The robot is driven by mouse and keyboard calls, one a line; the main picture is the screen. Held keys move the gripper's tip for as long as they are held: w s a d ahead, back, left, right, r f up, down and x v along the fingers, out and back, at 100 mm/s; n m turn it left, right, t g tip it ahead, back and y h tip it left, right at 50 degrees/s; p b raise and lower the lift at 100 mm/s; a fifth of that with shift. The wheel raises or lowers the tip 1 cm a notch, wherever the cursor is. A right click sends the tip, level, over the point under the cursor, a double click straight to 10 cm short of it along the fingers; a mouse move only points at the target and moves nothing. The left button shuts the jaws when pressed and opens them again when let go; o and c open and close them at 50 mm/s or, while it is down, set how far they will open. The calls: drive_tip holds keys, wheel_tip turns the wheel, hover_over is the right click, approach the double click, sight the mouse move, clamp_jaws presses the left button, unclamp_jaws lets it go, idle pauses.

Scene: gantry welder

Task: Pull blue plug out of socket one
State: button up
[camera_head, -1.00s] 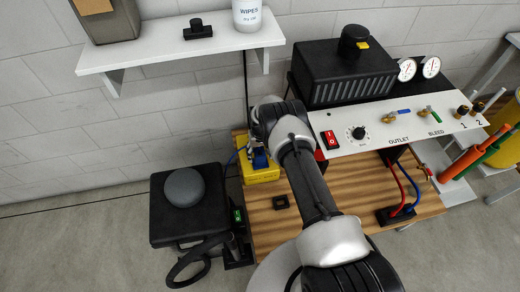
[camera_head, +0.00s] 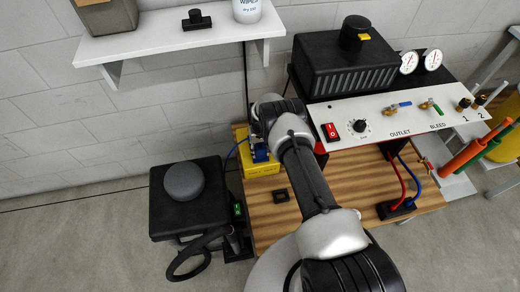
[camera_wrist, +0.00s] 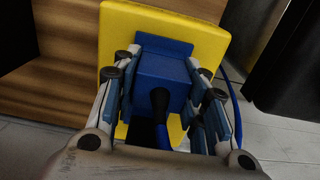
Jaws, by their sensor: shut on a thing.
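The blue plug (camera_wrist: 162,82) is a blue block with a black cable boot at its near end. My gripper (camera_wrist: 165,72) is shut on it, with a finger on its left and right sides. A wider blue piece shows behind the plug against the yellow box (camera_wrist: 205,38). I cannot tell how deep the plug sits in the socket. In the head view the yellow box (camera_head: 262,173) is at the wooden bench's left end, with my gripper (camera_head: 259,147) over it. A bit of blue (camera_head: 260,154) shows there; my arm hides the rest. No socket number is readable on the box.
A blue cable (camera_wrist: 233,105) runs beside the box. A black stool-like block with a grey dome (camera_head: 184,182) stands left. The wooden bench (camera_head: 345,165) carries a black socket block (camera_head: 396,209); a white control panel (camera_head: 405,117) is above. A shelf (camera_head: 175,48) hangs overhead.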

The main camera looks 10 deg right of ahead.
drive_tip(key=c, duration=0.4)
drive_tip(key=shift+r, duration=0.1)
drive_tip(key=shift+r+p, duration=1.8)
drive_tip(key=shift+r, duration=1)
